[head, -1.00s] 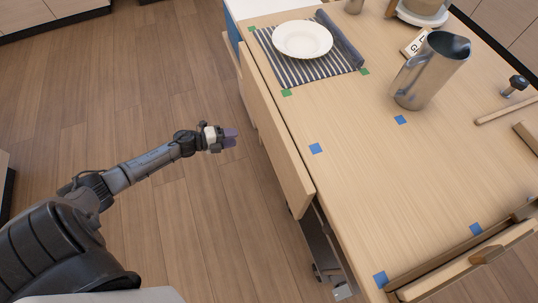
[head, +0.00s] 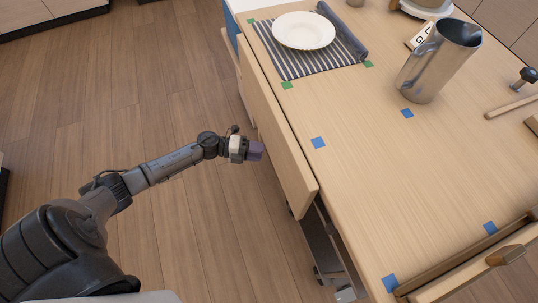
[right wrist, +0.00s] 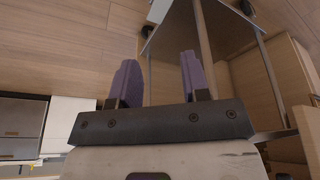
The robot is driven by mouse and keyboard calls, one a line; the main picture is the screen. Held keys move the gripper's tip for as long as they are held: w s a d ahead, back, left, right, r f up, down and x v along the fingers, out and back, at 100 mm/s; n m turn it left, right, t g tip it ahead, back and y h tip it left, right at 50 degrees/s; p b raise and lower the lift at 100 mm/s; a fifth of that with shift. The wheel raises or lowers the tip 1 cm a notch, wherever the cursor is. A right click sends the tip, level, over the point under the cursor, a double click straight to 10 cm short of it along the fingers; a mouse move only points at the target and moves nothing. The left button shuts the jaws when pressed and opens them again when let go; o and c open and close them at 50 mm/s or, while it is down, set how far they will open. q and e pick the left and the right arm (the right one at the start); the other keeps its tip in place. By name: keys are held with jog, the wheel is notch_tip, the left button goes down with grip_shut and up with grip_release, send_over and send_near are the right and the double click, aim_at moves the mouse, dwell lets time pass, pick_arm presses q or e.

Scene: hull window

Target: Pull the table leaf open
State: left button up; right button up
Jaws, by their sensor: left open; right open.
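The table leaf (head: 272,125) is a long light-wood panel along the left side of the wooden table (head: 375,190). It hangs folded down beside the tabletop edge. My left gripper (head: 256,151), with purple fingertips, is close to the left of the leaf's outer face. It holds nothing, and I cannot tell from this view whether it touches the leaf. My right gripper (right wrist: 157,82) shows in the right wrist view with its two purple fingers apart and nothing between them. My right gripper is not visible in the head view.
On the table are a striped mat (head: 291,66) with a white plate (head: 304,30), a metal pitcher (head: 436,65), and blue and green markers. A wooden bar (head: 470,275) lies across the near end. The floor (head: 120,110) left of the table is clear.

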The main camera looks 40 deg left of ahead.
aim_at(269, 153)
pick_arm(q)
jog(key=shift+b+x, duration=0.7)
jog(key=shift+x, duration=1.5)
jog(key=shift+c, duration=0.4)
grip_shut()
